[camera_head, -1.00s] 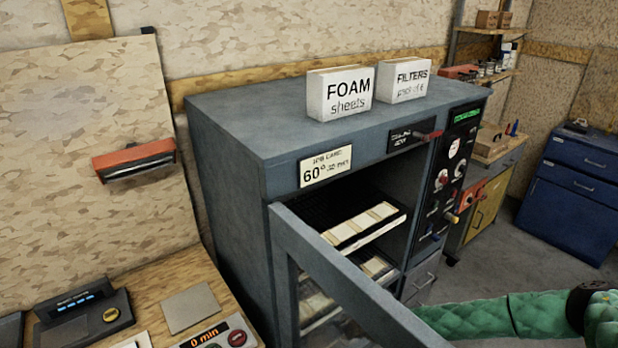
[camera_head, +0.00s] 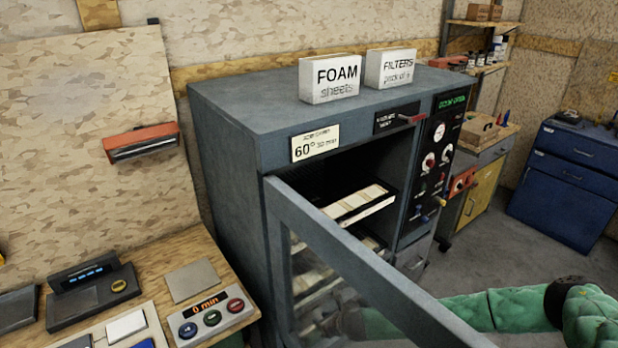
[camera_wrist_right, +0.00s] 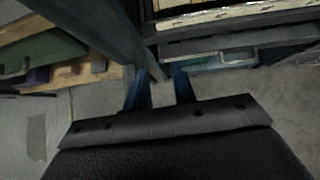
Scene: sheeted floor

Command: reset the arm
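My right arm (camera_head: 505,310), in green padding, comes in from the right in the head view. Its dark gripper (camera_head: 355,322) shows dimly through the glass of the open cabinet door (camera_head: 370,280). The grey cabinet (camera_head: 225,150) stands open, with a tray of pale pieces (camera_head: 360,203) on an upper shelf. My left gripper is not in view.
White FOAM (camera_head: 332,92) and FILTERS (camera_head: 390,75) boxes stand on the cabinet. A wooden bench (camera_head: 160,262) at left holds a 0 min button panel (camera_head: 205,330). A blue drawer unit (camera_head: 570,185) stands at right. Bare floor (camera_head: 475,250) lies between.

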